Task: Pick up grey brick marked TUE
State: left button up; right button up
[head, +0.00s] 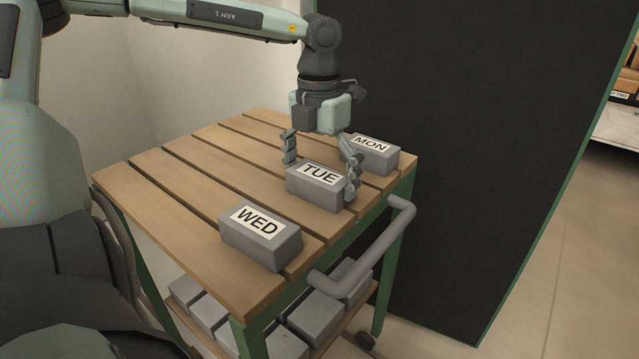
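The grey brick marked TUE (312,193) lies on the slatted wooden top of a cart, near its right edge, label up. My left gripper (322,178) comes down over it from above, with one finger at its far left side and the other at its right end. The fingers are spread apart, with the brick between them. Whether they press on it cannot be told. The far fingertip is partly hidden behind the brick. The brick appears to rest on the slats. My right gripper is not in view.
A grey brick marked MON (378,160) lies close behind, right of the gripper. One marked WED (260,244) lies nearer the front. The cart (185,165) has a grey handle (372,250) and a lower shelf with several bricks (315,318). A dark panel (470,130) stands to the right.

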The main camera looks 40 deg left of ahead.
pick_arm(q)
jog(key=c, duration=0.9)
jog(key=shift+c, duration=0.7)
jog(key=shift+r, duration=0.1)
